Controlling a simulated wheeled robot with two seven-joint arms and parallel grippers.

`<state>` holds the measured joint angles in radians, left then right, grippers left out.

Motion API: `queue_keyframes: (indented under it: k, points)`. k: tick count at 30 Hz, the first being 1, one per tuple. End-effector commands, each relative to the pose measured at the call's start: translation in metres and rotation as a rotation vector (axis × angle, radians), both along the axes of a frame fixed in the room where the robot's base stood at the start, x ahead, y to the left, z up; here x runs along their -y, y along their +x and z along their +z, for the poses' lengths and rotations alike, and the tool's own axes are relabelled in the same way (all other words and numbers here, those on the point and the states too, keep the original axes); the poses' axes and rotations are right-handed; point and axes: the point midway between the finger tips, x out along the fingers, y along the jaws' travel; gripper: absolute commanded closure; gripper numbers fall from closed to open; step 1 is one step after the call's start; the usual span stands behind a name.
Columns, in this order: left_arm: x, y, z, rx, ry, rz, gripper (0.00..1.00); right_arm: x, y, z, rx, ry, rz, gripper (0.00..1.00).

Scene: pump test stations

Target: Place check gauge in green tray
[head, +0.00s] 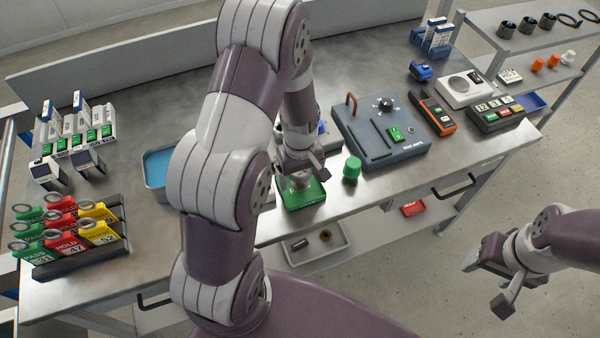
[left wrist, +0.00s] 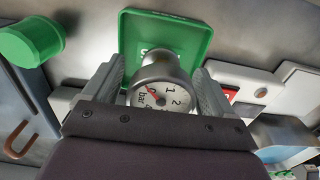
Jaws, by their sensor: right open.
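The green tray (head: 303,198) sits on the bench near its front edge; the left wrist view also shows it (left wrist: 187,32). The check gauge (left wrist: 162,90) is a round metal dial marked "bar", with a red needle. It lies between the fingers of my left gripper (left wrist: 160,88), which is shut on it. In the head view my left gripper (head: 300,168) is right over the green tray, and the gauge is mostly hidden there. Whether the gauge touches the tray floor I cannot tell. My right gripper (head: 486,285) is open and empty, off the bench at the right.
A green knob-like cylinder (head: 352,168) stands right of the tray, beside a grey test unit (head: 385,145). A blue tray (head: 157,170) is to the left, partly behind my arm. A rack of coloured tags (head: 75,255) stands at the front left. A lower shelf tray (head: 318,258) holds small parts.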

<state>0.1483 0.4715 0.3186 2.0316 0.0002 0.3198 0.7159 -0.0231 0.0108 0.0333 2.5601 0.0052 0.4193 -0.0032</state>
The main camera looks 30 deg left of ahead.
Motion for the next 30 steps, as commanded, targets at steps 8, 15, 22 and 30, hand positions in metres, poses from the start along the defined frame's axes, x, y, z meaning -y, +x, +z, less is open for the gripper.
queue_keyframes:
  k: [8, 15, 22, 30]
  points:
    - [0.0, 0.0, 0.008, 0.001, 0.0, 0.0, 0.14, 0.0, 0.0, 0.003, 0.0, 0.0, 0.0, 0.38]
    - [0.0, 0.002, 0.068, 0.008, 0.001, 0.0, 0.14, 0.0, 0.0, 0.003, 0.0, 0.0, 0.0, 0.38]
    - [0.0, 0.001, 0.114, 0.003, 0.0, 0.0, 0.14, 0.0, 0.0, 0.004, 0.0, 0.0, 0.0, 0.38]
    - [0.043, -0.062, 0.127, 0.08, 0.026, -0.622, 0.14, 0.0, 0.0, 0.004, 0.0, 0.0, 0.0, 0.38]
